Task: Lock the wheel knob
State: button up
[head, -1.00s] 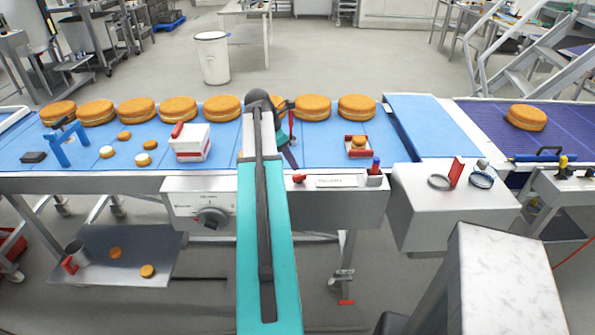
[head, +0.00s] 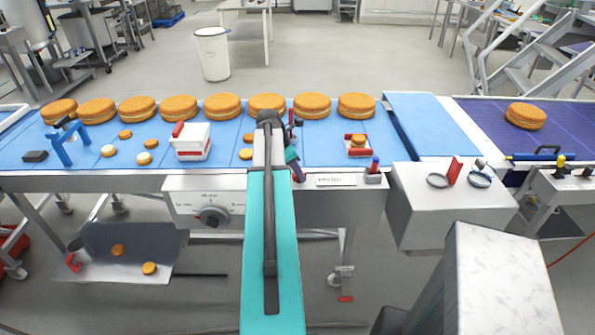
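No part is labelled as the wheel knob. A black rotary knob (head: 212,216) sits on the white control panel (head: 182,205) at the conveyor's front, left of my arm. A caster (head: 336,279) stands under the conveyor, with a red pedal-like part (head: 346,299) below it. I cannot tell if either is locked. My gripper (head: 297,168) is at the far end of my teal arm, above the conveyor's front edge, right of the black knob and above the caster. It is small and partly hidden by my arm, so its fingers are unclear. It appears apart from both parts.
The blue belt (head: 230,150) carries several orange cakes, small pastries and a white box (head: 190,142). A grey box (head: 455,210) with red and blue fittings juts out at right. A white speckled block (head: 505,285) fills the lower right. A low tray (head: 125,255) is lower left.

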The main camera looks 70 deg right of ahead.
grip_shut()
jog(key=shift+w+d+m+g+y+p, duration=0.1)
jog(key=shift+m+g+y+p, duration=0.3)
jog(key=shift+m, duration=0.9)
jog(key=shift+m+y, duration=0.3)
jog(key=shift+m, duration=0.7)
grip_release()
